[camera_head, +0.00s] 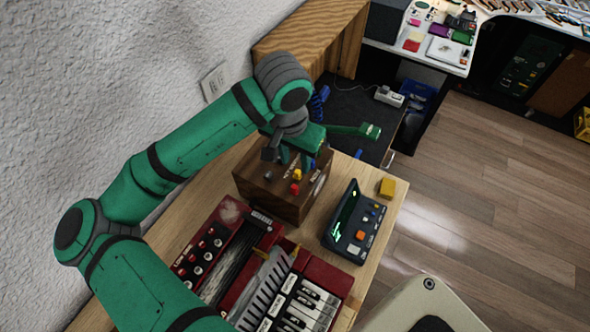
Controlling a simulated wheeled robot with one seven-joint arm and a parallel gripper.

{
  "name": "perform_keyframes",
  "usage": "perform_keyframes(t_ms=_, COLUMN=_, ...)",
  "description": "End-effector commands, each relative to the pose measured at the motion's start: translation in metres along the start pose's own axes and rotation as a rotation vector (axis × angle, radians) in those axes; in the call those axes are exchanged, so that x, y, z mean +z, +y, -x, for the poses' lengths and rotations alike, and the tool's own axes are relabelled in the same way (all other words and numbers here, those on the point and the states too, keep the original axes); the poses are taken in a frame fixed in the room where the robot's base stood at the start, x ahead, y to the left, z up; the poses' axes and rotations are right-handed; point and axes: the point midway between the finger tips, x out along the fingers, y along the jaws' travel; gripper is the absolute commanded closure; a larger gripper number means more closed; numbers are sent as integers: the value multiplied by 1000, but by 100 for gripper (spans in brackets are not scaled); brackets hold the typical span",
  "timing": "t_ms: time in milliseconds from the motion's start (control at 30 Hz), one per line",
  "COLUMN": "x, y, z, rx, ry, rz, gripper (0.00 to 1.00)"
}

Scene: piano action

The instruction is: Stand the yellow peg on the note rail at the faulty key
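My gripper (295,162) points down over the wooden block (265,205). Its two green fingers look spread, with a gap between them and nothing clearly held. A small yellow peg (297,174) stands on the block's top, just below and close to the fingers; I cannot tell whether they touch it. A red peg (294,188) is beside it. The red keyboard instrument (325,274) lies in front, with white and black keys (310,305). Yellow pointed pieces (262,254) show near its slatted part. The note rail and the faulty key cannot be told apart clearly.
A dark open case with a green-lit screen (346,214) and coloured buttons stands right of the block. A red panel with knobs (205,245) lies left. A textured wall (100,90) rises close behind my arm.

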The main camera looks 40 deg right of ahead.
Motion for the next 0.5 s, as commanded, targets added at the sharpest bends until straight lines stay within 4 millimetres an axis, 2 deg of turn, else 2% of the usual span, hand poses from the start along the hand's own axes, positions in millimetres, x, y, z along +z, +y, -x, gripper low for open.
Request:
perform_keyframes(t_ms=100, x=0, y=-1, z=-15, rx=1, ry=0, rz=1, gripper=66)
perform_keyframes(t_ms=367, x=-2, y=-2, z=-32, rx=0, ry=1, rz=0, gripper=66)
perform_keyframes(t_ms=500, x=-6, y=-5, z=-52, rx=0, ry=-1, rz=-1, gripper=66)
